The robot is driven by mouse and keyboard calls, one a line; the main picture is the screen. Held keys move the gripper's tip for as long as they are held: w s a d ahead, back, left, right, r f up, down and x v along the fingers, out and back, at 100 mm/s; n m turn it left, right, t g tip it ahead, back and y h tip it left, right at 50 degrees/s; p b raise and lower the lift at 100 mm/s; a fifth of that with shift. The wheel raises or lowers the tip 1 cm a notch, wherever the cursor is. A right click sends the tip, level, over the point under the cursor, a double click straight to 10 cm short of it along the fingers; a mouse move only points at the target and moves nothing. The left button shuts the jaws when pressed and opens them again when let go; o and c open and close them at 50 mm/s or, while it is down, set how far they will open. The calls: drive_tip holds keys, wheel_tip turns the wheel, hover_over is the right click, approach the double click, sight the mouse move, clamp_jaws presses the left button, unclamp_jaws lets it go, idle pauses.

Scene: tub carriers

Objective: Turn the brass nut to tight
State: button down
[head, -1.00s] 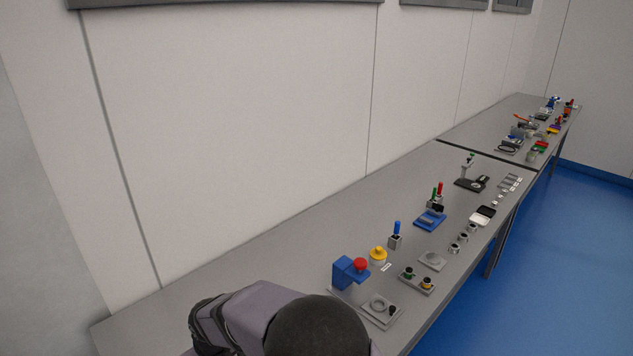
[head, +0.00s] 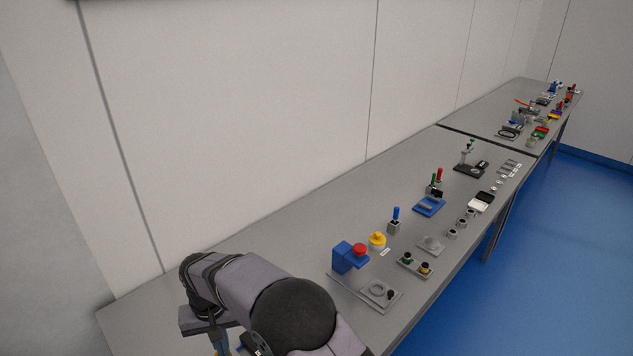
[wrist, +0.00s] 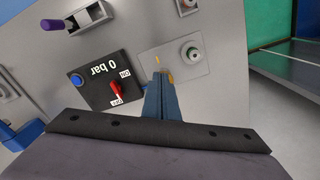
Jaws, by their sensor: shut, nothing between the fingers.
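In the wrist view my gripper (wrist: 161,76) is shut and empty. Its blue fingers point at a light grey plate (wrist: 203,70), with the tips over the plate's left part. Small brass-yellow patches (wrist: 168,58) show just beyond the fingertips; I cannot tell whether they are the brass nut or marks on the plate. A round grey fitting with a dark green centre (wrist: 190,52) stands on the same plate, right of the tips.
Left of the fingers is a black panel (wrist: 92,92) reading "0 bar", with a red ON/OFF switch (wrist: 117,91) and a blue button (wrist: 76,79). A purple-handled part (wrist: 54,25) lies beyond. In the head view, a blue block with a red button (head: 350,257) stands farther along the grey bench (head: 300,240).

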drive_tip(key=shift+f+b, duration=2.3)
drive_tip(key=shift+f, duration=1.15)
drive_tip(key=shift+w+a, duration=0.15)
drive_tip(key=shift+a+r, duration=0.1)
drive_tip(key=shift+a, duration=0.2)
drive_tip(key=shift+s+a+p, duration=0.25)
drive_tip(key=shift+a+p, duration=0.05)
drive_tip(key=shift+s+a, duration=0.1)
drive_tip(key=shift+a, duration=0.65)
drive_tip(key=shift+s, duration=0.3)
drive_tip(key=shift+s+r+p, duration=0.1)
drive_tip(key=shift+p, duration=0.25)
